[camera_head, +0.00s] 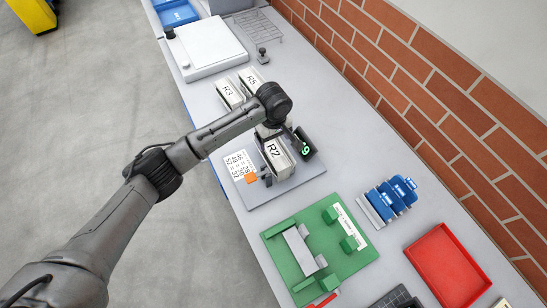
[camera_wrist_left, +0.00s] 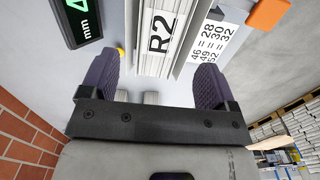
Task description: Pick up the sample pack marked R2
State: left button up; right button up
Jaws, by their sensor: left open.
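The sample pack marked R2 (camera_head: 274,152) stands on a grey plate (camera_head: 257,196) in the middle of the table. In the left wrist view the R2 pack (camera_wrist_left: 160,35) shows its white label, with grey metal-like parts along its sides. My left gripper (camera_head: 277,137) is over the pack's far end, partly hidden by its own wrist. In the left wrist view the open gripper (camera_wrist_left: 153,80) has its purple fingers on either side of the pack's line, with gaps to it. Contact cannot be seen. My right gripper is not in view.
A dark green-digit display (camera_head: 305,144) stands close beside the pack. A number card (camera_head: 237,164) and orange block (camera_head: 250,178) lie on the other side. Packs R3 (camera_head: 228,93) and R5 (camera_head: 250,79) stand behind. A green fixture (camera_head: 320,245), blue pieces (camera_head: 390,197) and red tray (camera_head: 447,265) are nearer.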

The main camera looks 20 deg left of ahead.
aim_at(273, 151)
pick_arm(q)
jog(key=shift+s+f+b, duration=0.15)
jog(key=shift+f+b, duration=0.15)
jog(key=shift+f, duration=4.6)
jog(key=shift+c, duration=0.2)
jog(key=c, duration=1.4)
